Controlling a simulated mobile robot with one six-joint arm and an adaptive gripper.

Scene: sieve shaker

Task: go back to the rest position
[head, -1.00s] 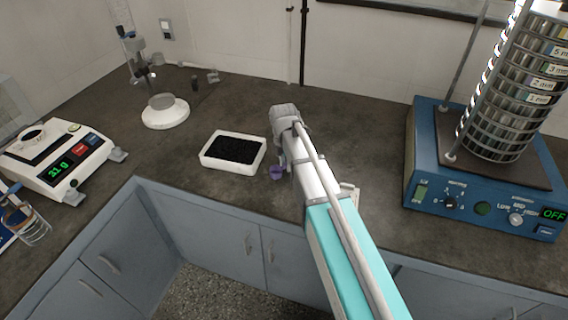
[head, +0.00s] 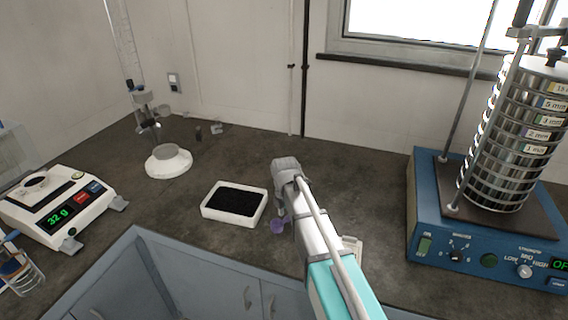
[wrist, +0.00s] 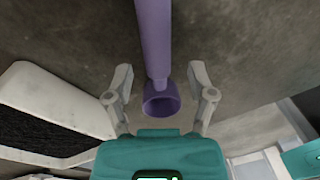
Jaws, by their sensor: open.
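My gripper (wrist: 160,72) is open in the wrist view, with one finger on each side of a purple scoop (wrist: 161,103). The scoop's handle runs upward between the fingertips, and its cup is near the gripper's teal body. I see gaps between the fingers and the scoop. In the head view the scoop's purple cup (head: 278,226) shows just left of my arm; my arm hides the fingers and the handle there. I cannot tell how high the scoop is above the counter.
A white tray of dark grains (head: 235,203) lies left of my arm. A balance (head: 62,208) reading 32 g is at the far left, a stand with a round white base (head: 168,162) behind. The blue sieve shaker (head: 430,215) with stacked sieves (head: 515,140) stands right. Counter behind my arm is clear.

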